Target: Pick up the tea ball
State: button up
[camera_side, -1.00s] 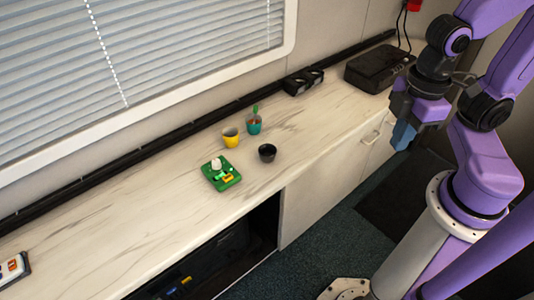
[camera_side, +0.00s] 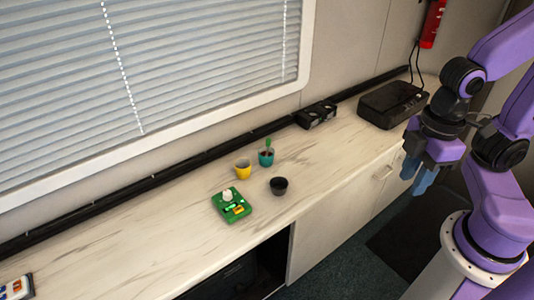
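I cannot tell for sure which thing is the tea ball. A small pale rounded item (camera_side: 228,195) sits on a green tray (camera_side: 240,215) on the counter, beside small yellow and green pieces. A yellow cup (camera_side: 243,172), a teal cup (camera_side: 266,158) with a green item sticking up, and a small black cup (camera_side: 279,187) stand close by. Insides of the cups are too small to make out. My gripper (camera_side: 418,174) hangs at the right, off the counter's front edge, far from these things. Its blue fingers look apart, with nothing between them.
A black box (camera_side: 392,104) with a cable and a dark two-part item (camera_side: 316,115) stand at the back right. A coloured item (camera_side: 17,288) lies at the far left. The counter (camera_side: 130,240) is otherwise clear. A window with blinds is behind it.

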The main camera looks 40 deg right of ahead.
jog(key=shift+o, duration=0.8)
jog(key=w+a+m+t, duration=0.1)
jog(key=w+a+m, duration=0.15)
jog(key=w, duration=0.45)
jog(key=w+a+m, duration=0.2)
jog(key=w+m, duration=0.1)
jog(key=w, duration=0.3)
jog(key=m+t+h, duration=0.2)
jog(key=m+t, duration=0.1)
jog(key=m, duration=1)
send_over(269, 140)
jog(key=s+a, duration=0.2)
jog(key=s, duration=0.4)
notch_tip(269, 140, down, 10)
jog(key=f, duration=0.1)
jog(key=x, duration=1.6)
jog(key=shift+w+a, duration=0.1)
jog(key=shift+w, duration=0.3)
